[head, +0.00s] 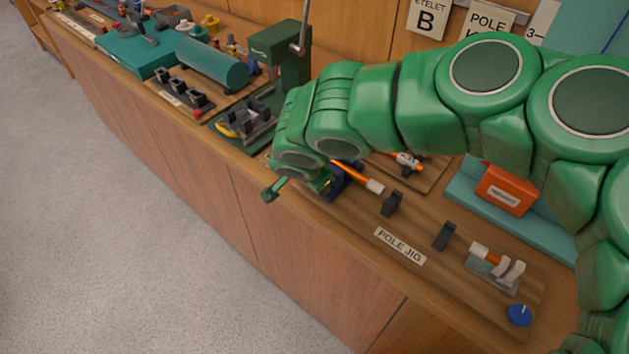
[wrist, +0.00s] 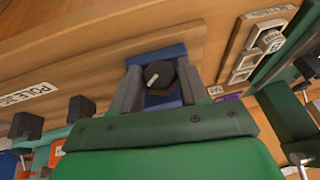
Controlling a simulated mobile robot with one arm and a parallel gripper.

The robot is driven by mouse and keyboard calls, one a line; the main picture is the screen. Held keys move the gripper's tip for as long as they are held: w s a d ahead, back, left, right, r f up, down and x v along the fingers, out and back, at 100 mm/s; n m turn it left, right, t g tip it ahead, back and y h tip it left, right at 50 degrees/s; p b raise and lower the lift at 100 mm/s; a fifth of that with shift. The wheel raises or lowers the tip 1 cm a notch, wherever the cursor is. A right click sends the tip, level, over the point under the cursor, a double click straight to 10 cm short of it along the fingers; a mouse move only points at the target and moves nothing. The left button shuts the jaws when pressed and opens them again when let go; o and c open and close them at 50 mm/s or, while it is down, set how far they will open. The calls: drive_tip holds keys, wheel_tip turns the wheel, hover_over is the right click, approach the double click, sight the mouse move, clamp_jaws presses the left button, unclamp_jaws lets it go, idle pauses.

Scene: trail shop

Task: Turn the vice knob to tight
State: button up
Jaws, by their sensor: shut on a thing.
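The vice knob (wrist: 158,75) is black and faceted with a short white mark on its face. In the wrist view it sits between the two grey fingers of my gripper (wrist: 157,82), which is shut on it. The blue vice (wrist: 166,54) shows behind the knob; in the head view the vice (head: 345,183) is partly hidden by my arm at the left end of the pole jig. An orange pole piece (head: 350,173) with a white end extends from it. The knob is hidden in the head view, and I cannot read any tight marking.
The pole jig board (head: 330,212) carries black supports, a clear clamp (head: 493,272) and a blue knob (head: 519,314) at right. An orange box (head: 506,190) stands behind. Other tool stations, including a green press (head: 280,55), line the counter leftward. The floor in front is clear.

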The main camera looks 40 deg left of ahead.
drive_tip(key=o, duration=1)
drive_tip(key=shift+s+r, duration=0.1)
drive_tip(key=shift+v, duration=3.8)
drive_tip(key=shift+o, duration=0.2)
